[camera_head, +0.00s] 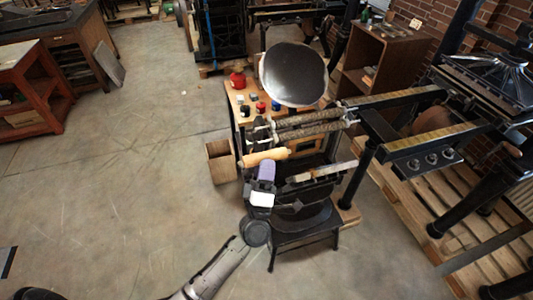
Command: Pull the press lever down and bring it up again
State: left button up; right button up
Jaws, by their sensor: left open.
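The hand press (318,172) stands in the middle of the view, a dark metal machine with a round grey disc (293,74) on top and two long rollers below it. The press lever's pale wooden handle (262,158) sticks out at the press's left side, roughly level. My left gripper (267,169) reaches up from the bottom and is open, its tip just below the handle in the picture. The gripper's own body hides its fingers in part, so I cannot tell whether they touch the handle. My right gripper is not in view.
A small table (237,100) with ink tins stands behind the press. A larger press (430,135) on pallets fills the right.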

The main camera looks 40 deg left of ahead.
pick_arm(q)
jog(key=shift+x, duration=1.45)
grip_shut()
